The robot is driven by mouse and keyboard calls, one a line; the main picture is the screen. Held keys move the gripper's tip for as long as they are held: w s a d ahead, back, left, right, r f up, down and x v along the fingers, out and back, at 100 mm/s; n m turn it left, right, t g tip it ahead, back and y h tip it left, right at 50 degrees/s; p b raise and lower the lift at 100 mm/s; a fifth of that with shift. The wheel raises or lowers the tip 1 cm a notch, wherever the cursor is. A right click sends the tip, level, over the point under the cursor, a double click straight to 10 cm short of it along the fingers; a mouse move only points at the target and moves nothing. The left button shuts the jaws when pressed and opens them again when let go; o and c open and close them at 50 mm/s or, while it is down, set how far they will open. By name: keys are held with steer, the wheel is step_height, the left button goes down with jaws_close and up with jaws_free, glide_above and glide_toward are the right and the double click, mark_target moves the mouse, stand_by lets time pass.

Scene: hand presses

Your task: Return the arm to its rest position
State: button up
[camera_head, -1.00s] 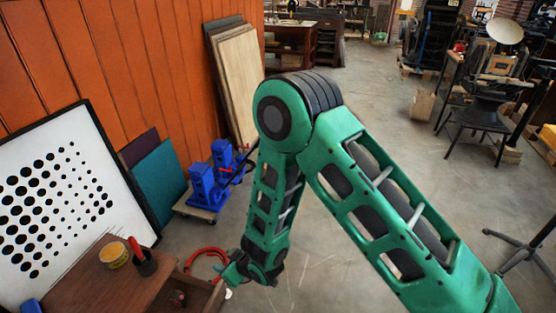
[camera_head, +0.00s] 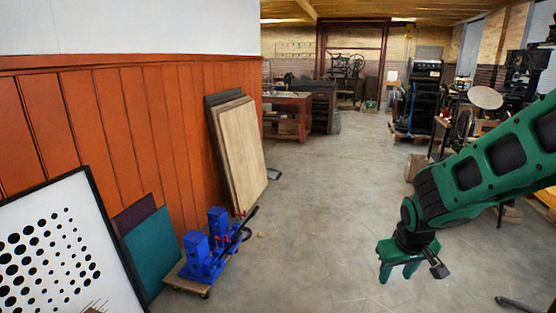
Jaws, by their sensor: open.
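My green arm reaches in from the right edge of the head view. My gripper (camera_head: 398,274) hangs at its end with the fingers pointing down, over bare concrete floor. The two green fingers stand apart and nothing shows between them. The gripper touches nothing that I can see.
Blue hand presses (camera_head: 207,250) stand on a low wheeled board at the lower left. Wooden panels (camera_head: 240,155) lean on the orange wall. A dotted white board (camera_head: 70,225) leans at far left. Benches and machines stand at the back. The middle floor (camera_head: 320,200) is clear.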

steer(key=s+d+r+m+g, duration=0.1)
steer(key=s+d+r+m, duration=0.1)
steer(key=s, duration=0.6)
steer(key=s+d+r+m+g+y, duration=0.1)
steer(key=s+d+r+m, duration=0.2)
steer(key=s, duration=0.6)
steer(key=s+d+r+m+g, duration=0.1)
steer(key=s+d+r+m, duration=0.1)
steer(key=s+d, duration=0.3)
steer(key=s+r, duration=0.1)
steer(key=s, duration=0.3)
steer(key=shift+d+r+g+y, duration=0.2)
steer(key=shift+r+g+y, duration=0.1)
steer(key=shift+r+g, duration=0.1)
